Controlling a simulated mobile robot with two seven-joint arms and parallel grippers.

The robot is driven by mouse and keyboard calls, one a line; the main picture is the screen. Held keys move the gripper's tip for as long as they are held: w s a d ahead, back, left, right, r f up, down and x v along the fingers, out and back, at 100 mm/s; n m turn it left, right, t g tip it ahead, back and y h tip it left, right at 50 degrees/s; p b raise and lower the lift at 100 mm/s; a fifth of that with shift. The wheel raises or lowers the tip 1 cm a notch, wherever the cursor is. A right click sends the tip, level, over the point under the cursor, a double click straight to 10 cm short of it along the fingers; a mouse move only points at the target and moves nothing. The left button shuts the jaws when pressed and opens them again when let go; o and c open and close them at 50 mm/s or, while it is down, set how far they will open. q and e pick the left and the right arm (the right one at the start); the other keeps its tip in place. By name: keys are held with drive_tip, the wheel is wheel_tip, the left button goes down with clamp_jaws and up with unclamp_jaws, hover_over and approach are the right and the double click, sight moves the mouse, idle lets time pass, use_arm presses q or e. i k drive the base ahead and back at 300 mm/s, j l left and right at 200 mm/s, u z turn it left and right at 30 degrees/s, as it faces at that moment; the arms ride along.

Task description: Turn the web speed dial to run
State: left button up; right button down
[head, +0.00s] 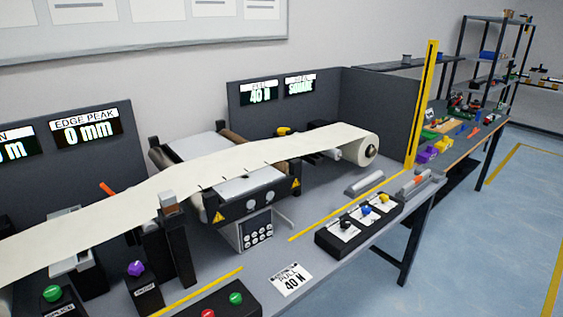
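A black control box (330,243) at the table's front right carries three knobs on white plates: a black knob (345,224), a blue knob (364,211) and a yellow knob (383,198). A purple knob (135,268) sits on a separate black box (146,292) at the lower left. The lettering on the plates is too small to read, so I cannot tell which knob is the web speed dial or where it points. Neither of my grippers is in view.
A cream web (90,213) runs from a roll (356,150) across the rollers to the left. A post (177,240) stands beside it. Green and red buttons (236,298) sit at the front edge. A yellow upright (423,105) stands at the right. The floor at right is clear.

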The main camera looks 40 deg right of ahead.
sight(345, 224)
drive_tip(key=z, duration=1.8)
drive_tip(key=i+l, duration=0.35)
drive_tip(key=i+l+u, duration=0.45)
drive_tip(key=l, duration=0.3)
drive_tip(key=i, duration=0.05)
